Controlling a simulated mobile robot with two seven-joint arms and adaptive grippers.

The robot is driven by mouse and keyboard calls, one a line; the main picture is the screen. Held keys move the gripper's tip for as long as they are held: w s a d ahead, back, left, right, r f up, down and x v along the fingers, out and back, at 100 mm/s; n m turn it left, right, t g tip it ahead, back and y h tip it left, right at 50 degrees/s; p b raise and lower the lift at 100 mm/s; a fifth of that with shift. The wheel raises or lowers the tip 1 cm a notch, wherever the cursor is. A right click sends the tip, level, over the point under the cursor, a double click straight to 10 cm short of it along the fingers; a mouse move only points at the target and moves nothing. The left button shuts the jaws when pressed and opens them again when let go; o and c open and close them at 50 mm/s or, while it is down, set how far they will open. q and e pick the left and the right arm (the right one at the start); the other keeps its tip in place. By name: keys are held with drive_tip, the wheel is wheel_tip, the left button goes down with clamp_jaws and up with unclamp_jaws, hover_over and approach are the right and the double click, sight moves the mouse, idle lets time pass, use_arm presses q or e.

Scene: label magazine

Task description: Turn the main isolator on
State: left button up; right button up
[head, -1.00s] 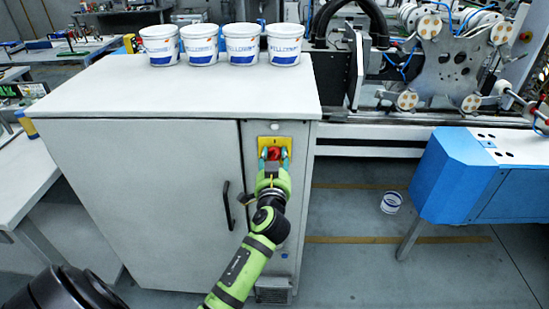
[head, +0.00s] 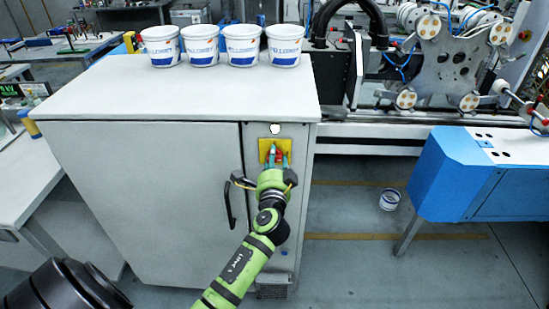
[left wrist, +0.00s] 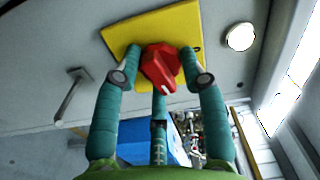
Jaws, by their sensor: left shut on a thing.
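The main isolator is a red rotary knob on a yellow plate (head: 264,146), on the narrow right-hand front panel of a grey cabinet (head: 140,190). In the left wrist view the red knob (left wrist: 161,66) carries a white mark, and its yellow plate (left wrist: 178,25) appears tilted. My left gripper (head: 276,158) reaches straight at the panel. Its teal fingers are closed around the knob, one on each side, in the left wrist view (left wrist: 161,76). The fingers partly hide the knob in the head view. My right gripper is out of view.
A round lamp (head: 275,129) above the plate looks bright white. A black door handle (head: 229,205) is left of my gripper. Several white tubs (head: 243,46) stand on the cabinet top. A blue machine housing (head: 445,175) stands right; a small tub (head: 389,199) is on the floor.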

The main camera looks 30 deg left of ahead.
use_arm(q)
drive_tip(key=shift+w+d+r+m, duration=0.15)
drive_tip(key=shift+r+m, duration=0.25)
drive_tip(key=shift+m, duration=0.7)
drive_tip(key=o, duration=1.1)
drive_tip(key=shift+c, duration=0.2)
drive_tip(key=shift+o, duration=0.4)
drive_tip(key=shift+f, duration=0.25)
drive_tip(key=shift+s+f, duration=0.1)
drive_tip(key=shift+s, duration=0.1)
drive_tip(key=v, duration=1.1)
drive_tip(key=shift+s+d, duration=0.25)
